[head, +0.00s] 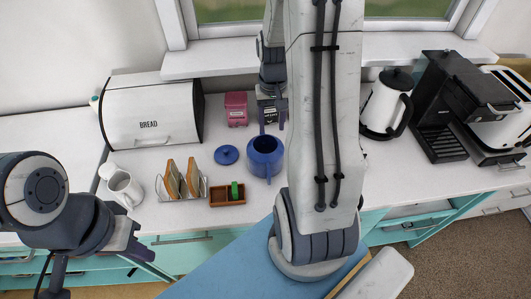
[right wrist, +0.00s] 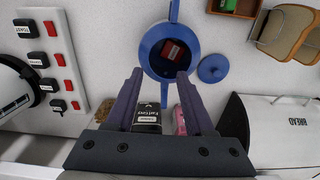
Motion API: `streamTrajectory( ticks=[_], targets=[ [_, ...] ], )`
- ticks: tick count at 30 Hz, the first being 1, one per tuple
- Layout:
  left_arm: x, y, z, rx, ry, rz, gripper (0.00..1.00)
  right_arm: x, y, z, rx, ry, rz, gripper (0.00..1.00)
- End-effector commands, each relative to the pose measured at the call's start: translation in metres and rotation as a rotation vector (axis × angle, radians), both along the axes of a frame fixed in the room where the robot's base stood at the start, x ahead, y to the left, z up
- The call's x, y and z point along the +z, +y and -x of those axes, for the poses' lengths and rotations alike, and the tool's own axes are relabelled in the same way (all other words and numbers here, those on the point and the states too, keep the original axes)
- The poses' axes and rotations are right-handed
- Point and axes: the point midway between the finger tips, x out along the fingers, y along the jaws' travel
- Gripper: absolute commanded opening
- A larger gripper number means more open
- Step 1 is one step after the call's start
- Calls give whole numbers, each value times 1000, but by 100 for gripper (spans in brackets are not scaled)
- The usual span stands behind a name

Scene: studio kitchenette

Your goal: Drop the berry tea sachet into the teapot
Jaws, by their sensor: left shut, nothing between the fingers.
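The blue teapot (head: 264,160) stands open on the counter, and its lid (head: 227,154) lies beside it. In the right wrist view, a dark red sachet (right wrist: 175,50), which looks like the berry tea sachet, is inside the teapot (right wrist: 152,66). Its label is too small to read. My right gripper (right wrist: 160,74) is open and empty, with its fingers pointing toward the teapot. In the head view it is largely hidden behind my right arm. My left gripper (head: 128,240) is shut and empty at the counter's front edge on the left.
A wooden tray (head: 228,203) holds a green sachet (head: 235,190). A toast rack (head: 182,195), white mug (head: 125,188) and bread bin (head: 150,95) stand left. A pink box (head: 236,105) and black box (right wrist: 147,118) stand behind the teapot. A kettle (head: 380,105) and coffee machine (head: 437,143) stand right.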

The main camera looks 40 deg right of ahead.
Motion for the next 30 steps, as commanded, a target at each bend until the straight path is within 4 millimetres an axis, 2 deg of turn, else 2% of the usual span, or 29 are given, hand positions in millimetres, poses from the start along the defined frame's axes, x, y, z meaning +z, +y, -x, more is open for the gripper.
streamTrajectory(
  ticks=[5, 8, 15, 21, 30],
  targets=[
    [-2, 0, 0, 0, 0, 0, 0, 5, 0, -1, 0, -2, 1, 53],
    [-5, 0, 0, 0, 0, 0, 0, 18, -1, -1, 0, -4, 3, 53],
    [-13, 0, 0, 2, 0, 0, 0, 66, -1, -2, 0, -7, 4, 53],
    [-17, 0, 0, 2, 0, 0, 0, 95, 0, -1, 0, -3, 2, 53],
    [-17, 0, 0, 2, 0, 0, 0, 105, 0, 0, 0, 0, 0, 53]
  ],
)
